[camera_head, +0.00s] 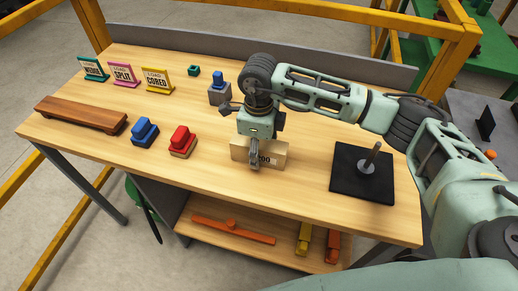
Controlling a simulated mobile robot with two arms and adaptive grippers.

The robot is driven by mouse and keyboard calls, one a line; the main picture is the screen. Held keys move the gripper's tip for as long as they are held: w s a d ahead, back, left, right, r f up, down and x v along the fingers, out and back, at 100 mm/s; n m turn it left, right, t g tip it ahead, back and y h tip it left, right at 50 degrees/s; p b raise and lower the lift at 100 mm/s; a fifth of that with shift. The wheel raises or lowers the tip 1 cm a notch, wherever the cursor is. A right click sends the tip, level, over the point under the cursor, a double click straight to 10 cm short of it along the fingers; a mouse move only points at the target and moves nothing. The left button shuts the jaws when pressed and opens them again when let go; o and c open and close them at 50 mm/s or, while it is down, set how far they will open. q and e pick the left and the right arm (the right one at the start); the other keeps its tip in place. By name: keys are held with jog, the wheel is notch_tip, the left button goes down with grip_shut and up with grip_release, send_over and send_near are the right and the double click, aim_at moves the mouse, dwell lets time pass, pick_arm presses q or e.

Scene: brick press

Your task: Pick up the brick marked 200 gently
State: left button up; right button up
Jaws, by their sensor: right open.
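The brick marked 200 (276,157) is a pale tan block standing on the wooden table near its front middle. Part of its number shows; the rest is hidden behind my gripper. My right gripper (255,162) points down at the brick, with a finger in front of its near face. The jaws are open; whether they touch the brick cannot be told. The far finger is hidden. My left gripper is not in view.
A black mat (347,187) with an upright metal post lies right of the brick. A red block (183,139), a blue block (145,130) and a brown wooden board (80,115) lie left. Small signs (124,73) and a grey block with a blue top (219,94) stand behind.

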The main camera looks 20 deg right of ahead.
jog(key=shift+c, duration=0.4)
jog(key=shift+w, duration=0.1)
jog(key=c, duration=1.1)
jog(key=shift+r, duration=0.1)
